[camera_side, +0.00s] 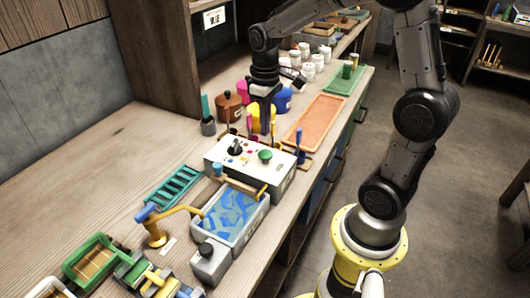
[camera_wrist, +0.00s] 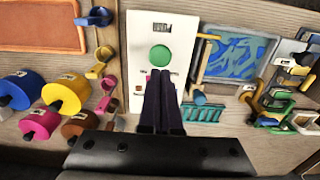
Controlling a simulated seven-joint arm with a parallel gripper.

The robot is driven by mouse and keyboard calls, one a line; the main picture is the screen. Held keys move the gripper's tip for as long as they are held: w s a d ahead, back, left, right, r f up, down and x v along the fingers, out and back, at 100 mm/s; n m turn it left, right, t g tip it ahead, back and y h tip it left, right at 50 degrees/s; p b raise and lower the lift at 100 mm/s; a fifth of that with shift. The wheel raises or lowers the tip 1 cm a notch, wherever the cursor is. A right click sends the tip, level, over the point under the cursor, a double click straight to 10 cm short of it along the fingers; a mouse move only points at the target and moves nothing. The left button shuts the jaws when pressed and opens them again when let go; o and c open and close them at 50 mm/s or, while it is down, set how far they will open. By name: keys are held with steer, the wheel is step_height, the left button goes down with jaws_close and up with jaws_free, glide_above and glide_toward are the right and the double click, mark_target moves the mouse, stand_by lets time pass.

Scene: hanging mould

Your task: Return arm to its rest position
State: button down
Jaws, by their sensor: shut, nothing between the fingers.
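My gripper (camera_side: 265,125) points down above the back of the white control box (camera_side: 230,158), behind its green button (camera_side: 265,155). In the wrist view its two dark fingers (camera_wrist: 160,75) are together with nothing between them, and their tips overlap the box's face (camera_wrist: 145,28) below the green button (camera_wrist: 160,55). I cannot tell the exact height of the fingertips above the box. My arm arches from its base at the right over to the bench (camera_side: 120,165).
A vat of blue liquid (camera_side: 232,215) stands in front of the box and shows in the wrist view (camera_wrist: 235,57). A teal rack (camera_side: 175,186) lies left. Coloured pots (camera_side: 229,107), an orange tray (camera_side: 315,120) and white jars (camera_side: 308,72) stand behind. Clamps and tools crowd the near end.

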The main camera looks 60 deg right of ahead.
steer(key=shift+w+a+r, duration=0.1)
steer(key=shift+a+r, duration=0.1)
steer(key=s+a+r+n+t, duration=0.1)
steer(key=s+a+r+t, duration=0.2)
steer(key=s+a+r, duration=0.45)
steer(key=s+a+m+t, duration=0.1)
steer(key=s+t, duration=0.1)
steer(key=s, duration=0.5)
steer(key=shift+s+t, duration=0.3)
steer(key=shift+s, duration=0.1)
